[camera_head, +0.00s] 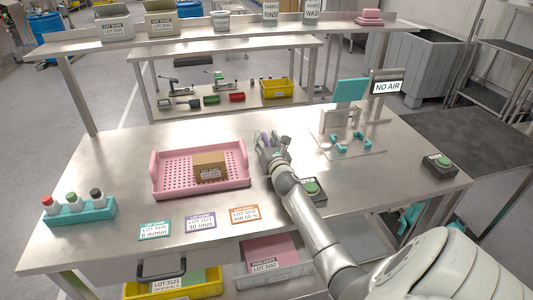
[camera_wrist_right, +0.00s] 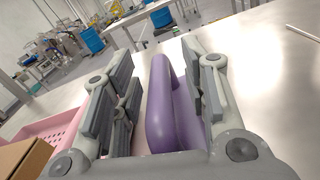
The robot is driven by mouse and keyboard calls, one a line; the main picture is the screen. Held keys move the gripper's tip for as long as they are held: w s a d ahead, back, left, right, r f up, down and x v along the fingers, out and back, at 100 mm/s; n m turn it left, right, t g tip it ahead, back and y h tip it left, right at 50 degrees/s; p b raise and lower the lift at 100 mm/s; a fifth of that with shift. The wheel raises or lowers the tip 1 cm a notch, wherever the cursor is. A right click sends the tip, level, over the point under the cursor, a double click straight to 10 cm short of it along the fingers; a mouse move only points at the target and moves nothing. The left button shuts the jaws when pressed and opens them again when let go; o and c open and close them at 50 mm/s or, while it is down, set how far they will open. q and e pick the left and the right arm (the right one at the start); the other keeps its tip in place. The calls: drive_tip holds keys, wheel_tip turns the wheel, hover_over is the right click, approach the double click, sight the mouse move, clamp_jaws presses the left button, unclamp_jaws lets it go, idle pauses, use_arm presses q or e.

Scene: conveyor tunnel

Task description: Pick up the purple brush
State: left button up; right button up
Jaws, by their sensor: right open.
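The purple brush (camera_wrist_right: 163,105) stands between the two open fingers of my right gripper (camera_wrist_right: 160,95) in the right wrist view. A gap shows between its handle and the left finger; the right finger is close to it, and I cannot tell whether they touch. In the head view the right gripper (camera_head: 272,150) is over the steel table, just right of the pink tray, and mostly hides the brush (camera_head: 264,138). My left gripper is not in view.
The pink perforated tray (camera_head: 158,187) holds a cardboard box (camera_head: 210,165). A teal rack (camera_head: 90,217) with bottles is at the left. A fixture with a NO AIR sign (camera_head: 388,87) stands at the right. The front middle holds flat cards (camera_head: 199,222).

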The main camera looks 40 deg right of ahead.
drive_tip(key=shift+c, duration=0.3)
clamp_jaws()
drive_tip(key=shift+r, duration=0.15)
drive_tip(key=shift+r, duration=0.55)
wheel_tip(320, 180, up, 2)
drive_tip(key=shift+r, duration=0.1)
drive_tip(key=s+a+r, duration=0.1)
drive_tip(key=s+a+r+p, duration=0.1)
drive_tip(key=r, duration=0.1)
drive_tip(key=s+r, duration=0.1)
drive_tip(key=r, duration=0.1)
drive_tip(key=shift+s+a+r, duration=0.15)
drive_tip(key=shift+s+a, duration=0.2)
drive_tip(key=shift+a, duration=0.05)
drive_tip(key=s+a+r, duration=0.4)
drive_tip(key=s+a, duration=0.2)
drive_tip(key=s, duration=0.1)
drive_tip(key=shift+s, duration=0.15)
drive_tip(key=c, duration=0.8)
unclamp_jaws()
drive_tip(key=shift+d+r, duration=0.1)
clamp_jaws()
